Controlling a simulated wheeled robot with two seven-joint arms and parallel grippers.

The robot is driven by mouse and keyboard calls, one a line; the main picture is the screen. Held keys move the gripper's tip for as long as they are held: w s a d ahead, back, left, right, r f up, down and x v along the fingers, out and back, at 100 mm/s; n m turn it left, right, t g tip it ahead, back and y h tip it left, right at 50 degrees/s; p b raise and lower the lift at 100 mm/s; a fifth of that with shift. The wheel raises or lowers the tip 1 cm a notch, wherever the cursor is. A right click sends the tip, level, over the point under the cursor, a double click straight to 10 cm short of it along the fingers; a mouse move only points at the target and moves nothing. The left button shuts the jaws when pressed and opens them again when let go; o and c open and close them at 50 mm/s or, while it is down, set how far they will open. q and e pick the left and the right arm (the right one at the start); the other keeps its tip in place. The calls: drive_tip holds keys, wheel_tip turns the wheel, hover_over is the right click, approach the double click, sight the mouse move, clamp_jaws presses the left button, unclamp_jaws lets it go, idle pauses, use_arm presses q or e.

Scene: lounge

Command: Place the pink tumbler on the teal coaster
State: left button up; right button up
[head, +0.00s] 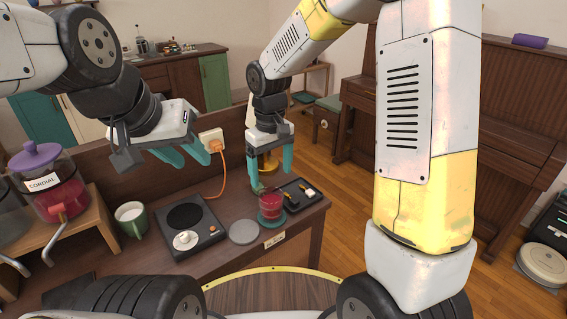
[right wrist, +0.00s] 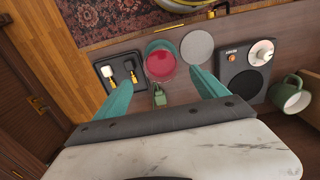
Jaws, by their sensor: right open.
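The pink tumbler (head: 271,203) stands upright near the right end of the wooden counter. It appears to rest on the teal coaster (head: 272,222), whose edge shows around its base. In the right wrist view the tumbler (right wrist: 160,66) lies beyond the fingertips, with teal (right wrist: 153,44) showing at its edge. My right gripper (head: 271,168) is open and empty, pointing down above and behind the tumbler, apart from it. It also shows in the right wrist view (right wrist: 155,84). My left gripper (head: 194,160) is open and empty above the counter's back panel.
A grey disc (head: 243,231) lies beside the tumbler. A black tray (head: 303,193) with small utensils is on its other side. A hotplate (head: 190,229), green mug (head: 131,219) and cordial dispenser (head: 55,187) stand to the left. A small green object (right wrist: 159,97) is near the tumbler.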

drive_tip(key=s+d+r+m+t+y, duration=0.2)
drive_tip(key=s+d+r+m+t, duration=0.4)
drive_tip(key=s+d+r, duration=0.8)
drive_tip(key=shift+s+r, duration=0.8)
drive_tip(key=shift+s, duration=0.25)
